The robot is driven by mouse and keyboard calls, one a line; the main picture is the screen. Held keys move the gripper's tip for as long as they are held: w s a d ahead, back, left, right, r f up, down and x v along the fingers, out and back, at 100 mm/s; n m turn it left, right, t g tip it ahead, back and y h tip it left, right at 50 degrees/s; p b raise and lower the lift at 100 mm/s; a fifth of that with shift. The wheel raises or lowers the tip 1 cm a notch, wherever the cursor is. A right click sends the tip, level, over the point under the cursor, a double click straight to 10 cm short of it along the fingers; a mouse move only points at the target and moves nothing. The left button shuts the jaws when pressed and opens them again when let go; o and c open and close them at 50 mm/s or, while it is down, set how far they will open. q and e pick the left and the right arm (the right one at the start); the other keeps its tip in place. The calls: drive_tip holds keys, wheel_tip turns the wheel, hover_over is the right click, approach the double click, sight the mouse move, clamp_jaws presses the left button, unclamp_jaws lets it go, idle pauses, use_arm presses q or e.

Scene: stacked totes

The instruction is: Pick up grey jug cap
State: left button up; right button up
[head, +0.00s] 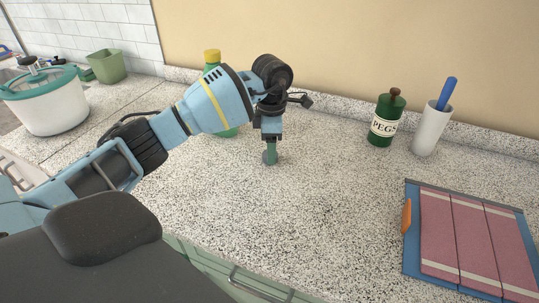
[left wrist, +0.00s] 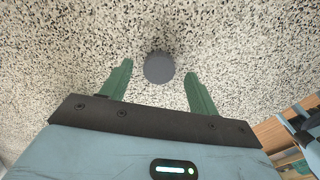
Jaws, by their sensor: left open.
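The grey jug cap (left wrist: 159,68) is a small round grey disc on the speckled counter in the left wrist view. It appears between the tips of the two green fingers, with a gap on both sides. My left gripper (head: 270,157) is open and points down, low over the counter in the head view. In that view I cannot clearly tell the cap apart from the fingers. My right gripper is not in view.
A green jug with a yellow top (head: 212,57) stands behind my left arm, partly hidden. A green PEGS jar (head: 386,120) and a white cup (head: 430,130) with a blue handle stand back right. A blue-edged board (head: 412,245) lies front right. A white pot (head: 48,105) stands left.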

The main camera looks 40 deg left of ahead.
use_arm(q)
drive_tip(key=shift+f, duration=1.05)
drive_tip(key=c, duration=1)
drive_tip(key=shift+r, duration=0.1)
drive_tip(key=shift+r, duration=0.55)
wheel_tip(320, 180, up, 2)
drive_tip(key=shift+w+r, duration=0.1)
drive_tip(key=shift+r, duration=0.05)
drive_tip(key=s, duration=0.5)
drive_tip(key=s+r, duration=0.1)
drive_tip(key=s, duration=0.4)
drive_tip(key=s+d+b, duration=0.1)
drive_tip(key=s, duration=0.5)
drive_tip(key=shift+r, duration=0.2)
